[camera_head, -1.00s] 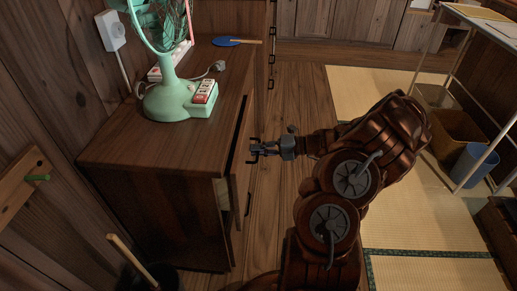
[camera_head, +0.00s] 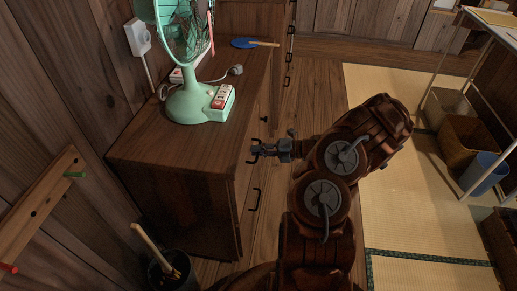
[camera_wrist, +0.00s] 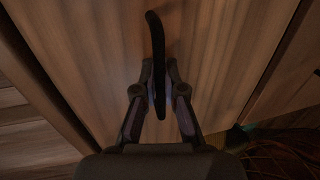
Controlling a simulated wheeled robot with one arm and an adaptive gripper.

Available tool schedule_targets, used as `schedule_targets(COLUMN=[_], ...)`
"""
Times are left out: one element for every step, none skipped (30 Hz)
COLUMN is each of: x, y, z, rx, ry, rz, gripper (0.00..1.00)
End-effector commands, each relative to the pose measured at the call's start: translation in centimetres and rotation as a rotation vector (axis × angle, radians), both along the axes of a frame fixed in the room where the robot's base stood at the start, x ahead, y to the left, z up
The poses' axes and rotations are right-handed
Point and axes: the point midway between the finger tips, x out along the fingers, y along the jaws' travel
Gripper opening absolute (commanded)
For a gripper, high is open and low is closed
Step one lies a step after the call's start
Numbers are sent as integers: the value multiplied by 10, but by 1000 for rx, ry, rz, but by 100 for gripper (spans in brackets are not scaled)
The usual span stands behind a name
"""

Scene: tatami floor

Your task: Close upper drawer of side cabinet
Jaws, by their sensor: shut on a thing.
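The side cabinet (camera_head: 190,158) is a brown wooden cabinet at the left in the head view. Its upper drawer front shows in the wrist view (camera_wrist: 110,60) as a wood panel with a dark bar handle (camera_wrist: 156,40). My gripper (camera_head: 255,152) is at the cabinet's front, above a lower black handle (camera_head: 254,199). In the wrist view my gripper (camera_wrist: 158,78) has a finger on each side of the upper handle and is shut on it. The drawer looks about flush with the cabinet front in the head view; my gripper partly hides it.
A green fan (camera_head: 190,100) and a blue paddle-shaped thing (camera_head: 246,43) are on top of the cabinet. A dark bucket (camera_head: 172,272) stands by its near side. A metal rack (camera_head: 467,90) with a brown bin (camera_head: 465,138) and a blue bin (camera_head: 484,168) stands right. Tatami between is clear.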

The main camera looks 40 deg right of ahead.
Motion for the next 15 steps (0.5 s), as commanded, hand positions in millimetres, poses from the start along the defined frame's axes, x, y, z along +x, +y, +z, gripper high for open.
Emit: schedule_targets(x=[3, 3, 3, 3, 3, 3, 3, 3, 2, 2, 2, 2, 2, 1, 1], y=[2, 2, 2, 2, 3, 3, 3, 2, 2, 2, 2, 2, 2, 2, 2], z=[2, 2, 2, 2, 2, 2, 2, 2, 2, 2, 1, 1, 1, 1, 1], rx=[4, 4, 4, 4, 4, 4, 4, 4, 4, 4, 4, 4, 4, 4, 4], ry=[-4, -4, -3, -3, -4, -4, -3, -3, -3, -3, -3, -2, -2, -2, -2], rz=[0, 0, 1, 1, 2, 2, 2, 2, 2, 2, 2, 2, 2, 2, 1], gripper=[0, 0, 0, 0, 12, 16, 20, 23, 27, 30, 33, 35, 35, 35, 35])
